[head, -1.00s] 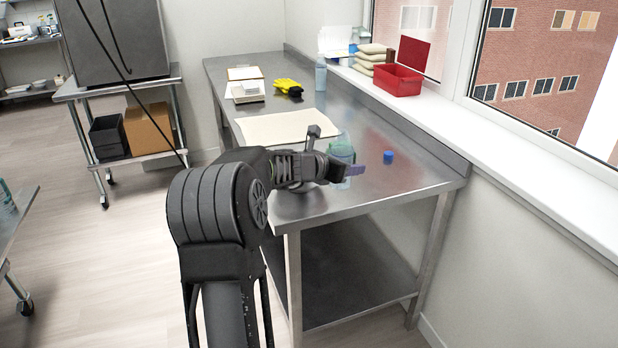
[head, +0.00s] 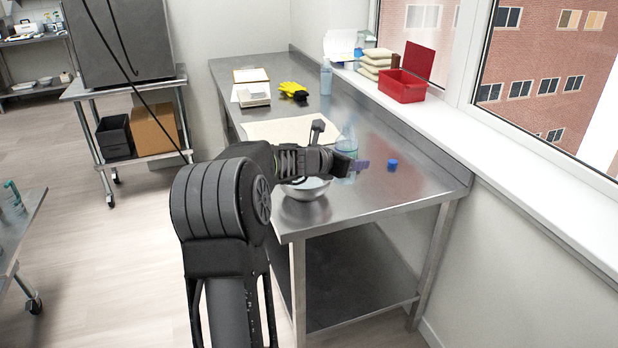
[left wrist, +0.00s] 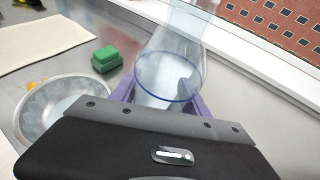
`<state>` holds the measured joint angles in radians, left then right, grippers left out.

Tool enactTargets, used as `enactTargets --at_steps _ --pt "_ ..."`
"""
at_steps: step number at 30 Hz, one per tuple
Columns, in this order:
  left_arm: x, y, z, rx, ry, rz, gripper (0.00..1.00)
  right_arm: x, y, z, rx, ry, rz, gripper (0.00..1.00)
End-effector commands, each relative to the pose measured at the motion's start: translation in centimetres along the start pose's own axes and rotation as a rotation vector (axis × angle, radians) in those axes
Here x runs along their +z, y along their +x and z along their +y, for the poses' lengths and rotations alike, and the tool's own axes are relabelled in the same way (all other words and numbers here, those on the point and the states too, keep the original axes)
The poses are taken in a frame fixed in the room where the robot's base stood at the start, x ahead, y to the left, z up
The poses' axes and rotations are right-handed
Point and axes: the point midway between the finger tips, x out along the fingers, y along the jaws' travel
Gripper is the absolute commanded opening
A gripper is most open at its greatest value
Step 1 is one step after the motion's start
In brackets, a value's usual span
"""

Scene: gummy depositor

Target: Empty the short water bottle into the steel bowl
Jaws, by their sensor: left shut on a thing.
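My left gripper (head: 350,165) is shut on the clear, bluish water bottle (head: 347,141). The bottle looks upright, and the fingers hide part of its lower body. In the left wrist view the see-through bottle (left wrist: 175,55) stands between the purple fingers, its top cut off by the frame. The steel bowl (head: 306,192) sits near the table's front left corner, just below and left of the gripper, partly covered by it. The bowl also shows at the left of the left wrist view (left wrist: 27,125). My right gripper is not in view.
A blue cap (head: 392,165) lies on the steel table (head: 400,190) right of the gripper. A green block (left wrist: 105,60) sits between bowl and bottle in the wrist view. Behind are a cream mat (head: 275,130), yellow gloves (head: 292,90) and another bottle (head: 326,78).

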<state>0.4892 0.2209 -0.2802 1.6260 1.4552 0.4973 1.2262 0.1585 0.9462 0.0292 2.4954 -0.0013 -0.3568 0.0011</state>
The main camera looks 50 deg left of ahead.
Motion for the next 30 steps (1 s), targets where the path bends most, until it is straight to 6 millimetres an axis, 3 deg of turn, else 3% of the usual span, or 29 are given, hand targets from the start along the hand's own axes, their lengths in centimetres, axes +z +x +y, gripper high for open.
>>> enactTargets --at_steps 7,21,30 --pt "-0.5 -1.0 -1.0 0.0 0.0 -0.003 0.0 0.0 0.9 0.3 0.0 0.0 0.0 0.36" --pt "-2.0 -4.9 -5.1 -0.001 -0.001 -0.002 0.0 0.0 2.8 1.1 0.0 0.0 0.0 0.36" --pt "-2.2 -5.4 -5.5 0.0 0.0 0.0 0.0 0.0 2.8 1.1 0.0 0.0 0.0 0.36"
